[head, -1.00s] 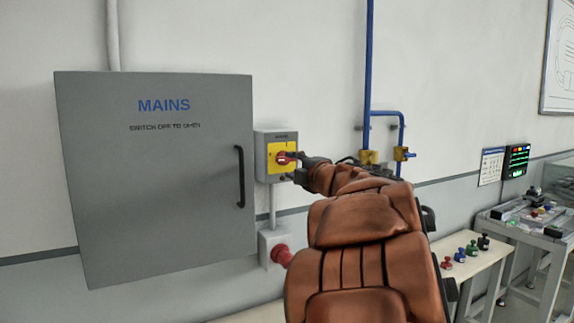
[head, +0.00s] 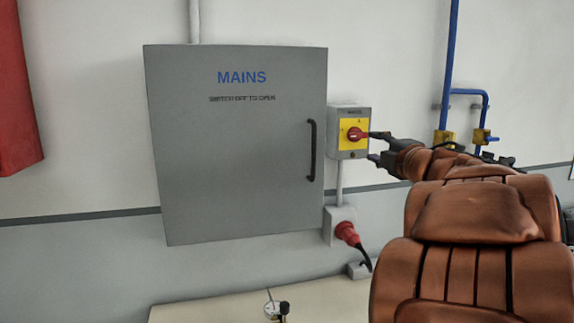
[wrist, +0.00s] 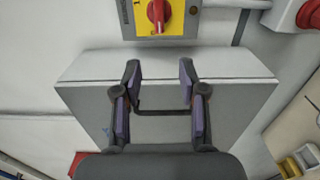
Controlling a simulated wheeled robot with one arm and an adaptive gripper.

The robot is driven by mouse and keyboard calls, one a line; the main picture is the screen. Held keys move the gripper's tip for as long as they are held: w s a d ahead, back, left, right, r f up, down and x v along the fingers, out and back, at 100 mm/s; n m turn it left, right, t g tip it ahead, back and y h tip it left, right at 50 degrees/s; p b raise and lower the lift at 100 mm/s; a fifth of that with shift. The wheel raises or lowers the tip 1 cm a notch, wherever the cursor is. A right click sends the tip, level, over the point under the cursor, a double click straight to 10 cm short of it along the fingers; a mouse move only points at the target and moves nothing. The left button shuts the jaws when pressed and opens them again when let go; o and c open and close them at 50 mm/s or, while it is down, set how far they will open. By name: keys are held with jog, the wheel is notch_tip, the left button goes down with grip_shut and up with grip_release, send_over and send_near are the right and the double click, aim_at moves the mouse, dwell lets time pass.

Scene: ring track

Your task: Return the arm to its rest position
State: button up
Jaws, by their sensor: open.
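My arm, in brown padded covers, reaches up from the lower right in the head view. My gripper (head: 374,146) is open and empty at the right side of the mains switch box (head: 334,115). Its upper finger overlaps the box's right edge in the picture; touching cannot be told there. The red switch knob (head: 356,134) sits on a yellow plate, left of the fingers. In the wrist view the open fingers (wrist: 159,67) show apart from the red knob (wrist: 157,14), with nothing between them but the grey cabinet behind.
The grey MAINS cabinet (head: 235,150) is shut, with a black handle (head: 312,150). A red plug (head: 347,234) with a black cable sits below the switch. Blue pipes (head: 450,70) with yellow valves run behind my arm. A pale tabletop (head: 210,312) lies below; a red object (head: 15,95) hangs at left.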

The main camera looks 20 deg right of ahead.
jog(key=s+d+f+m+g+h, duration=0.3)
jog(key=s+f+m+g+h, duration=0.3)
jog(key=m, duration=0.6)
jog(key=s+a+f+m+g+y+p, duration=0.1)
jog(key=s+a+f+m+g, duration=0.15)
jog(key=f, duration=0.45)
jog(key=s+a+f+m+g, duration=0.2)
jog(key=s+a+f, duration=0.2)
jog(key=f, duration=0.3)
jog(key=s+a+f+g+y, duration=0.3)
jog(key=s+a+f, duration=0.4)
jog(key=s+a, duration=0.3)
jog(key=s+a+f+g+y+p, duration=0.1)
jog(key=s+a+f+g+y, duration=0.2)
jog(key=s+a+f+g, duration=0.3)
jog(key=s+a+f, duration=0.1)
jog(key=s+a, duration=0.4)
jog(key=s, duration=0.1)
jog(key=shift+s+a+f+m+y, duration=0.2)
jog(key=shift+s+f+m+y, duration=0.05)
jog(key=shift+s+m+y, duration=0.1)
